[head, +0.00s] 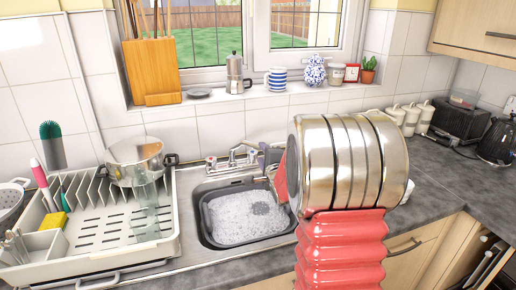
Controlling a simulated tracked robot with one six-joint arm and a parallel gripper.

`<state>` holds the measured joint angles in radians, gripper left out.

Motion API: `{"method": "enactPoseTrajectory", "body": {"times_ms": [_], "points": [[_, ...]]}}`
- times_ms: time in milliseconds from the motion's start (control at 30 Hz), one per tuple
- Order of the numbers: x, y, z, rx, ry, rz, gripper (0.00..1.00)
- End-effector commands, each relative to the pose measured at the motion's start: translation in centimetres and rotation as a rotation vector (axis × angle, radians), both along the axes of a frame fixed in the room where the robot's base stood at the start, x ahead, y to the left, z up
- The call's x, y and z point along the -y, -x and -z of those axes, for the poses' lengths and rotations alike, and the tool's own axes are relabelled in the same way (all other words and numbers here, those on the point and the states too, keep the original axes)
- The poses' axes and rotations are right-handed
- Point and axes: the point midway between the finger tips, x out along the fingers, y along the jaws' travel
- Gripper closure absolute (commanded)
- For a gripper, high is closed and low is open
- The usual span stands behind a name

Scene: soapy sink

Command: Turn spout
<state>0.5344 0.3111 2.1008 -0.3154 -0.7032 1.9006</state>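The chrome tap (233,157) stands behind the sink, against the tiled wall. Its spout shows only in part; its right end runs in close to dark parts at the end of my arm. The sink basin (205,228) holds a grey tub of white suds (240,216), with a darker patch in the foam. My gripper (268,165) is at the right of the tap, above the tub's right back corner. It is small and largely hidden behind my silver and red arm. I cannot tell whether its fingers are open or touch the spout.
A dish rack (105,258) with a steel pot (137,160) and a glass (146,205) fills the left counter. A moka pot (235,74), mug (276,80) and vase (314,71) line the sill. Canisters (410,118), a toaster (460,122) and a kettle (497,139) stand right.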

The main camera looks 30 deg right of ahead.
Motion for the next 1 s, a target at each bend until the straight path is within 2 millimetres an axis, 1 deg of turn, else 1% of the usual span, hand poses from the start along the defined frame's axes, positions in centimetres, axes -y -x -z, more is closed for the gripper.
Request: {"method": "enactPoseTrajectory", "body": {"times_ms": [33,400,600,767,1000], "points": [[0.2,-0.7,0.2,-0.001,0.000,-0.001,0.63],[1.7,-5.0,0.9,0.000,0.000,0.000,0.63],[2.3,-6.8,1.2,0.000,0.000,0.000,0.63],[2.5,-7.3,1.3,0.000,0.000,0.000,0.63],[2.4,-7.4,1.3,0.000,0.000,-0.001,0.63]]}}
